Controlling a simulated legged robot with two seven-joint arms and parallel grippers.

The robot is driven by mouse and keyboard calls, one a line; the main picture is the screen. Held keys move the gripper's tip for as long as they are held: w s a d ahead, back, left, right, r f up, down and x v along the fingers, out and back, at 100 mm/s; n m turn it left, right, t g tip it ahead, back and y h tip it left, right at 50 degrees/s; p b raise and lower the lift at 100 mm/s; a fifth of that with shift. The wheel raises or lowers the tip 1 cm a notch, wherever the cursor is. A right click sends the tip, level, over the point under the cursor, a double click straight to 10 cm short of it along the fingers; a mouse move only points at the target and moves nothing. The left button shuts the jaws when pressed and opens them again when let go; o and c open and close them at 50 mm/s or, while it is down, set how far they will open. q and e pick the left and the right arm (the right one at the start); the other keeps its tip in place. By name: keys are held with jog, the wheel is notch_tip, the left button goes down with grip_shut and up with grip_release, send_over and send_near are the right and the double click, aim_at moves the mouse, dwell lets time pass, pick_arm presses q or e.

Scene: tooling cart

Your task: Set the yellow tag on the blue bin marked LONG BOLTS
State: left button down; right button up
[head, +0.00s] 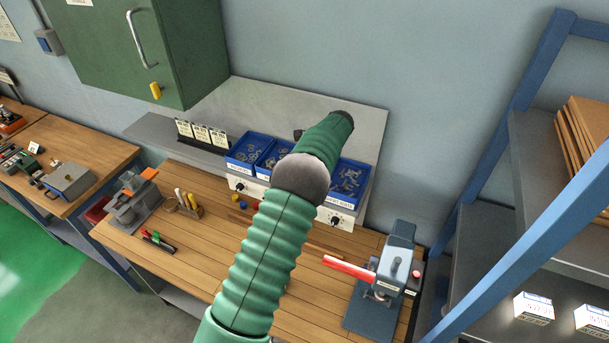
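Three blue bins stand at the back of the workbench: a left bin (236,163), a middle one (263,173) and a right one (336,197). They hold small metal parts. Their front labels are too small to read, so I cannot tell which says LONG BOLTS. A small yellow piece (155,91) hangs on the green cabinet below its handle; I cannot tell whether it is the tag. My green arm, apparently the left, rises from the bottom across the bench and hides part of the bins. Its dark far end (343,118) shows no clear fingers. My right gripper is out of view.
A press with a red handle (350,268) stands at the bench's right. A grey vise (132,202), markers (156,239) and a small tool holder (187,204) are at the left. Blue-framed shelving (492,140) borders the right. The green cabinet (150,40) overhangs the bench's back left.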

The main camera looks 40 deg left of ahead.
pick_arm(q)
jog(key=shift+a+f, duration=0.1)
jog(key=shift+a, duration=0.1)
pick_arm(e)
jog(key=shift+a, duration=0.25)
pick_arm(q)
jog(key=shift+p, duration=0.3)
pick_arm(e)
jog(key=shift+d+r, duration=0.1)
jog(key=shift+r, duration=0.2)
pick_arm(q)
jog(key=shift+s, duration=0.1)
jog(key=c, duration=1.4)
grip_release()
jog(key=shift+o, duration=0.2)
